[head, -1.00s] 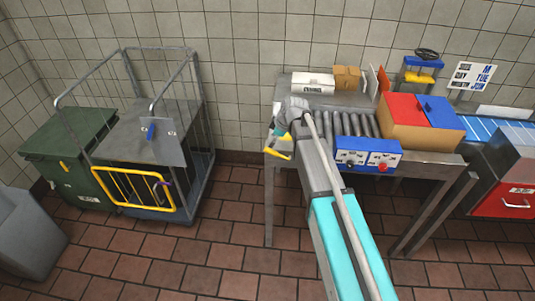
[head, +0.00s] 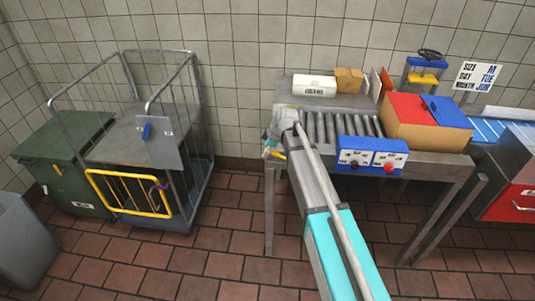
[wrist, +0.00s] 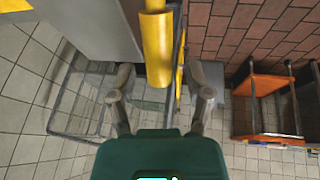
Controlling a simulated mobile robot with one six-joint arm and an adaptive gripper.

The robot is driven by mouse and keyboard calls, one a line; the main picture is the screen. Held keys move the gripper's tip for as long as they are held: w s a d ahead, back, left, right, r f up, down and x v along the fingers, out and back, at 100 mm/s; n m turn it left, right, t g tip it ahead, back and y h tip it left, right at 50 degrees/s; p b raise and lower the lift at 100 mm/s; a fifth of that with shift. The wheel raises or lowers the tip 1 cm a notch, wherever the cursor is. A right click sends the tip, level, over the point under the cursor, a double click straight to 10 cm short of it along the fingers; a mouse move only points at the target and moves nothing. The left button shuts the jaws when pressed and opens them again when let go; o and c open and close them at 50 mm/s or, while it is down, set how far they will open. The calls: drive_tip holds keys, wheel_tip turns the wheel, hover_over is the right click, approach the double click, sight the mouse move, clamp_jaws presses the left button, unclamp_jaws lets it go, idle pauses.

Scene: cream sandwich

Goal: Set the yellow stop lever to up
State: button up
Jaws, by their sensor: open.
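The yellow stop lever (head: 280,156) is at the left end of the roller table, low beside its edge. Only a small part shows in the head view, as my gripper (head: 268,149) is in front of it. In the wrist view, a thick yellow bar, which looks like the lever (wrist: 157,45), comes down from the top edge between the fingers of my gripper (wrist: 160,78). The fingers are apart, one on each side of the bar, with gaps visible. I cannot tell how far the bar reaches in depth between them.
The roller table (head: 345,99) carries a blue control box (head: 371,155) at its front and a red-and-blue-topped carton (head: 425,135). A wire cage trolley (head: 150,125) with a yellow gate and a green bin (head: 62,165) stand left. Tiled floor between is clear.

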drive_tip(key=shift+a+f, duration=0.1)
drive_tip(key=shift+f, duration=0.15)
drive_tip(key=shift+c, duration=0.3)
clamp_jaws()
drive_tip(key=shift+s, duration=0.1)
